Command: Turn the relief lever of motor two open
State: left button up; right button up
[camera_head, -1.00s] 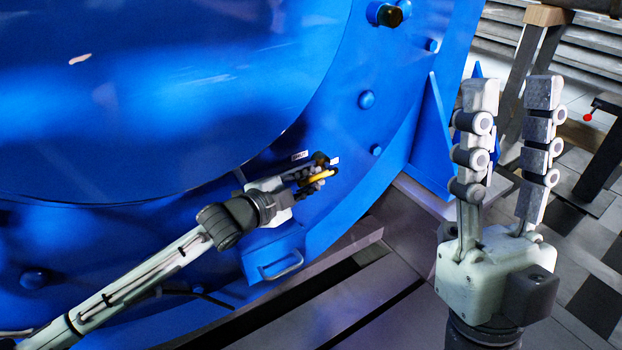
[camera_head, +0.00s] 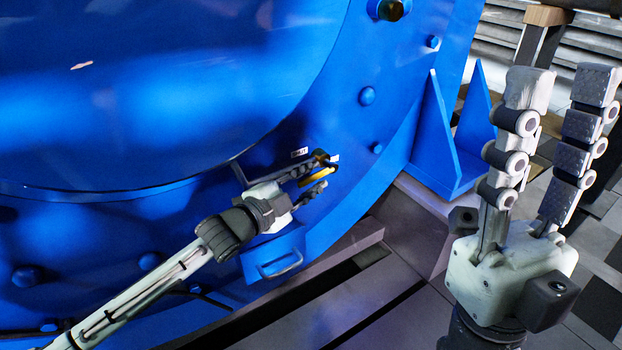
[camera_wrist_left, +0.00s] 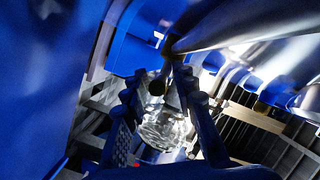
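The relief lever (camera_head: 318,172) is a small yellow handle on a dark fitting, low on the blue motor housing (camera_head: 390,120), beside a small white label. My left gripper (camera_head: 322,174) is at the lever. Its two fingers are spread, one above and one below the yellow handle, and I cannot tell whether either touches it. In the left wrist view the fingers (camera_wrist_left: 163,100) also stand apart, with a dark round knob between or beyond them. My right gripper (camera_head: 563,88) is open and empty at the right, fingers pointing up, away from the motor.
A stand with wooden blocks (camera_head: 548,16) is at the back right, over a tiled floor.

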pick_arm(q)
jog(key=shift+s+a, duration=0.1)
jog(key=v, duration=1.1)
jog(key=shift+a, duration=0.1)
jog(key=shift+s+a, duration=0.2)
jog(key=shift+s, duration=0.1)
jog(key=shift+c, duration=0.3)
